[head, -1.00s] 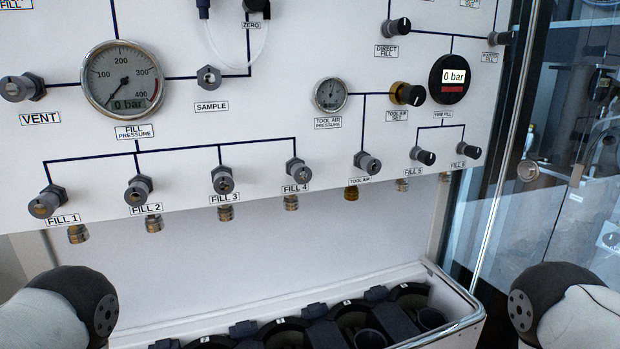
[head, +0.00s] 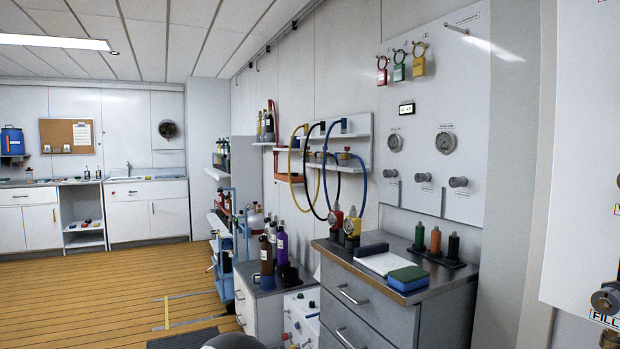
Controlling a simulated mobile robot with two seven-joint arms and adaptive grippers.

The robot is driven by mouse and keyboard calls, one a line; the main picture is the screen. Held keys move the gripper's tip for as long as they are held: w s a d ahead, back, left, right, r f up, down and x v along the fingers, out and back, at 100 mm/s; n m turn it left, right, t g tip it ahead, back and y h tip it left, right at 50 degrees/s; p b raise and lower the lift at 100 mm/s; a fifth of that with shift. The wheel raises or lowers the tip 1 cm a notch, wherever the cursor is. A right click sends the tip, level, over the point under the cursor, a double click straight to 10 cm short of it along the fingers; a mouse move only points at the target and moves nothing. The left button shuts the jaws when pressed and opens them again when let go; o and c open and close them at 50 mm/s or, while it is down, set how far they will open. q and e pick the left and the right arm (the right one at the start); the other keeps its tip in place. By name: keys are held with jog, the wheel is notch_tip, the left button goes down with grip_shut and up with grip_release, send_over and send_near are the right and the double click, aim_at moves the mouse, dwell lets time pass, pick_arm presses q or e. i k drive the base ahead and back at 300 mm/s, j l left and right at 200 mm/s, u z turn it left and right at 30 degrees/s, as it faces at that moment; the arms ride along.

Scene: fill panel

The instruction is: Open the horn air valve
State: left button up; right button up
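No valve labelled for horn air can be read in the head view. A white wall panel (head: 470,100) at the right carries two round gauges, one at the left (head: 395,142) and one at the right (head: 446,142). Below them is a row of three grey knobs: left (head: 390,173), middle (head: 423,177) and right (head: 458,181). Their small labels are too small to read. Part of the fill panel (head: 580,200) shows at the right edge, with a valve (head: 606,299) above a label reading FILL. Neither of my grippers is in view.
A grey drawer cabinet (head: 365,300) with bottles and a sponge (head: 408,277) on top stands below the panel. Coloured hoses hang left of it. The wooden floor (head: 100,285) at left is open.

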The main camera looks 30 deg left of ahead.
aim_at(418, 177)
jog(key=u, duration=0.2)
jog(key=i+j+z, duration=0.2)
jog(key=i+j, duration=1.1)
jog(key=j, duration=0.15)
